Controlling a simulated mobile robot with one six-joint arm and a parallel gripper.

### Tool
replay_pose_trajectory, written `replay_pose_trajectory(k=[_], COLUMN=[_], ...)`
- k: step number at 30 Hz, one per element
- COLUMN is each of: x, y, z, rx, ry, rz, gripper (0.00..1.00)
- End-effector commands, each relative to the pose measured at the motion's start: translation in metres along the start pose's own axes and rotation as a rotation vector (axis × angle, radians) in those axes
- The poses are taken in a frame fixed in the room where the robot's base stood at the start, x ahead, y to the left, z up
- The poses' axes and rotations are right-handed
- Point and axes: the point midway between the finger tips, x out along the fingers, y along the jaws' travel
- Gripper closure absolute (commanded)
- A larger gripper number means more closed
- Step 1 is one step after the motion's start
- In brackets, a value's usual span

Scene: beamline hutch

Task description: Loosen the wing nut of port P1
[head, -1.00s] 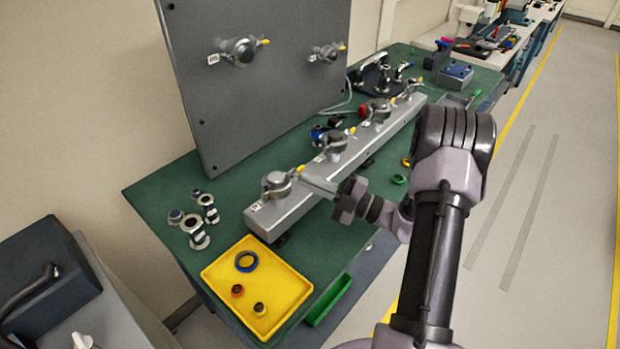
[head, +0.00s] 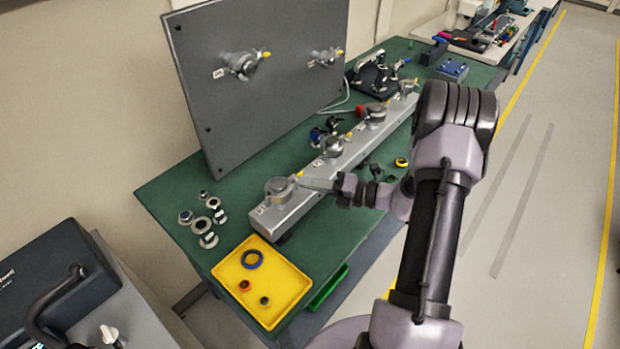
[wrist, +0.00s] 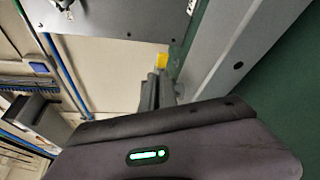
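The nearest port (head: 279,189) is a round grey clamped fitting on the near end of the long metal manifold bar (head: 305,203). A small white tag sits beside it, too small to read, so I cannot confirm it is P1. Its yellow wing nut (head: 299,174) sticks out on the right side and also shows in the wrist view (wrist: 161,60). My gripper (head: 303,182) reaches in from the right, its fingertips at the wing nut. In the wrist view the slim fingers (wrist: 157,82) look close together just below the yellow piece; whether they clasp it is unclear.
More clamped ports (head: 333,146) with yellow wing nuts line the bar, and an upright grey panel (head: 225,110) behind carries two more. A yellow tray (head: 287,310) with rings stands in front. Loose fittings (head: 208,240) lie at left on the green table (head: 170,205).

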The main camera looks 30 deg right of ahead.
Motion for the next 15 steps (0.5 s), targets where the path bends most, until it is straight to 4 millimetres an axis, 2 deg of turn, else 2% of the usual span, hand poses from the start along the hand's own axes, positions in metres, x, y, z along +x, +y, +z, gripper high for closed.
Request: replay_pose_trajectory(k=[15], x=[0.0013], y=[0.0066], z=[-0.0011], rx=[-0.451], ry=[-0.001], rz=[-0.185], gripper=[1.0])
